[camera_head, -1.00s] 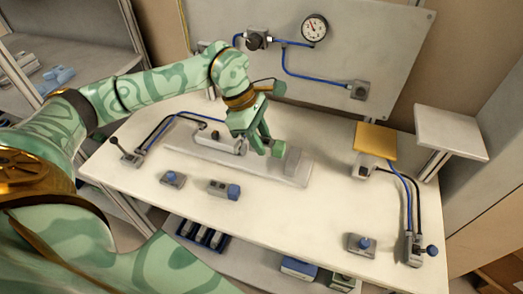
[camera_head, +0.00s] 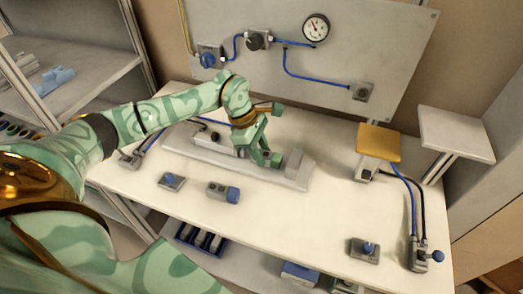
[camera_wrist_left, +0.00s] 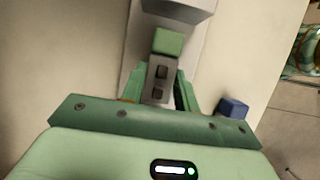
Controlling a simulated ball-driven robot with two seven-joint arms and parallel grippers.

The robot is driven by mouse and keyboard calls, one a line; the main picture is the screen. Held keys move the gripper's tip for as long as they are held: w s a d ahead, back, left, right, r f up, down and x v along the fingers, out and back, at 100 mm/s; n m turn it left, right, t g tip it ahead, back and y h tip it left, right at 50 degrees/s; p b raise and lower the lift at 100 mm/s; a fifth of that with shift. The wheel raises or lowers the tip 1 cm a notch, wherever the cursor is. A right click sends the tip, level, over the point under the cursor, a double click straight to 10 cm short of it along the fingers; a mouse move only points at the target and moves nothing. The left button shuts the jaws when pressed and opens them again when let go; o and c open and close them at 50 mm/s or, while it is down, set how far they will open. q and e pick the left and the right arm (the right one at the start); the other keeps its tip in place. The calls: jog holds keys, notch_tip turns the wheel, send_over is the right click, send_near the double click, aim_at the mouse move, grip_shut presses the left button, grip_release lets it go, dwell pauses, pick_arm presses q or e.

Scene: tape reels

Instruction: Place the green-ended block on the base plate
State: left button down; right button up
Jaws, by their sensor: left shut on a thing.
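The green-ended block (camera_wrist_left: 160,82) is held between the fingers of my left gripper (camera_head: 264,158). In the head view the green end (camera_head: 277,160) shows just past the fingertips. The base plate (camera_head: 212,159) is a long grey slab on the table, and the block is over it, close to the grey stop (camera_head: 294,160) at its right end. I cannot tell whether the block touches the plate. My right gripper is out of view.
A blue-ended block (camera_head: 224,192) and a small blue-knobbed fitting (camera_head: 172,181) lie in front of the plate. A yellow-topped stand (camera_head: 379,142) is to the right. A panel with a gauge (camera_head: 316,27) stands behind. The table's front middle is clear.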

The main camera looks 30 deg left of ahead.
pick_arm(q)
jog(key=c, duration=1.1)
grip_release()
jog(key=shift+o, duration=0.2)
jog(key=shift+r, duration=0.15)
jog(key=p+v, duration=0.1)
jog(key=v, duration=1.1)
